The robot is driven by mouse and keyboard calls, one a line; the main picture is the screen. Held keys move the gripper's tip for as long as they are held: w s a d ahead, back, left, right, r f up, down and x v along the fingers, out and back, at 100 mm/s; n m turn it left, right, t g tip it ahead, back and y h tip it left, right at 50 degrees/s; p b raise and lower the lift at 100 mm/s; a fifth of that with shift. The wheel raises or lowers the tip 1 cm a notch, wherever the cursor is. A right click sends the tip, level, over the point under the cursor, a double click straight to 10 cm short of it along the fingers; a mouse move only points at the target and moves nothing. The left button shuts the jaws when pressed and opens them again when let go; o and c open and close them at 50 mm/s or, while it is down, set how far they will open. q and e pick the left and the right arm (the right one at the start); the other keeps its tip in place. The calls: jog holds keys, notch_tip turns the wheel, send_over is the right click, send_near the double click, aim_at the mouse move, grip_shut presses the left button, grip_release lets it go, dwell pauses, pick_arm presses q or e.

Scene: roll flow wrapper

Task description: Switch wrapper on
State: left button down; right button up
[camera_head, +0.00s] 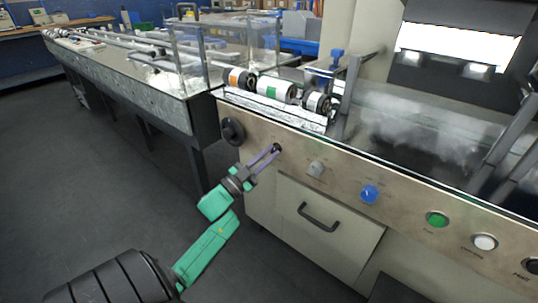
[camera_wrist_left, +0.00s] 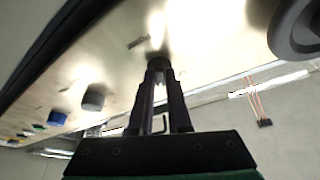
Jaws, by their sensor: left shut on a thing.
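The wrapper (camera_head: 420,150) stands on the right with a beige front panel (camera_head: 340,170). My left gripper (camera_head: 272,152) reaches the panel's left part and is shut on a small dark switch (camera_head: 278,147). In the left wrist view the fingers (camera_wrist_left: 159,72) close around this dark switch (camera_wrist_left: 158,63), which they largely hide, so its setting cannot be told. A grey knob (camera_head: 316,168) sits right of the gripper, then a blue button (camera_head: 369,194), a green button (camera_head: 437,219), a white button (camera_head: 485,242) and a black button (camera_head: 531,265). My right gripper is not in view.
A black round handwheel (camera_head: 232,131) sticks out left of the gripper and also shows in the left wrist view (camera_wrist_left: 297,25). A drawer with a black handle (camera_head: 320,217) lies below the panel. A long conveyor (camera_head: 125,75) extends back left. The floor (camera_head: 90,180) is clear.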

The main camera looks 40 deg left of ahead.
pick_arm(q)
jog(key=shift+m+h, duration=0.4)
jog(key=shift+m, duration=0.2)
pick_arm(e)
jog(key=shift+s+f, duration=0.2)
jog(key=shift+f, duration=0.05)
pick_arm(q)
jog(key=c, duration=0.9)
grip_release()
jog(key=shift+o, duration=0.2)
jog(key=v, duration=1.4)
jog(key=shift+s+p, duration=0.35)
jog(key=shift+p, duration=0.05)
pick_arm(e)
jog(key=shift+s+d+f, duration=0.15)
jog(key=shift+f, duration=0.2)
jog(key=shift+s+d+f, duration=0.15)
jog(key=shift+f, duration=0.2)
